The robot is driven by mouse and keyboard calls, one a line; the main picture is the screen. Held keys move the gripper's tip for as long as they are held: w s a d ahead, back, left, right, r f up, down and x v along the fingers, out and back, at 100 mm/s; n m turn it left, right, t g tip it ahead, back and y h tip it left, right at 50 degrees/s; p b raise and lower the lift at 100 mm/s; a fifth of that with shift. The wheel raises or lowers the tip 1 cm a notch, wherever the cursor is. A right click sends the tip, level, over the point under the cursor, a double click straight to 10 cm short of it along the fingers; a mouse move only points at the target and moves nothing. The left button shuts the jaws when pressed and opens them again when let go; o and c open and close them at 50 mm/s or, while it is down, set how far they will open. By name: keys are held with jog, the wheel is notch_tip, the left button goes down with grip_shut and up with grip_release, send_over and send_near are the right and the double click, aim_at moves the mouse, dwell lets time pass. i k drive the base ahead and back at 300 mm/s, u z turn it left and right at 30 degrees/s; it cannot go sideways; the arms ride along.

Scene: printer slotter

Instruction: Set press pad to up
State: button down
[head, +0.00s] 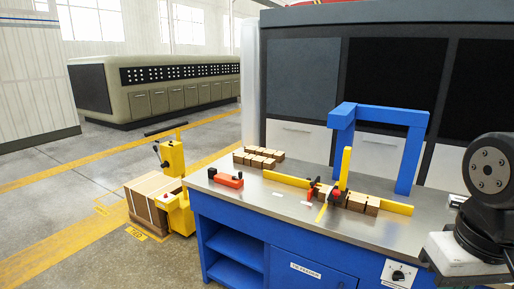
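No part is clearly labelled as the press pad, and I cannot tell which one it is. On the workbench (270,205), a yellow upright bar (345,166) rises beside small red and black parts (318,189) at a low yellow fence (287,179). Brown blocks (357,202) sit along this fence. A white panel with a dark knob (398,274) is on the bench's front at the lower right; its setting is too small to read. My dark arm shows at the right edge. My gripper is not in view.
A blue arch (382,114) stands on the bench before a dark machine. An orange-red tool (228,179) and more brown blocks (258,157) lie on the left part of the bench. A yellow pallet truck (175,180) with a brown load stands left; floor is free beyond.

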aim_at(338, 194)
jog(key=z, duration=1.9)
jog(key=i, duration=0.65)
jog(key=u, duration=2.6)
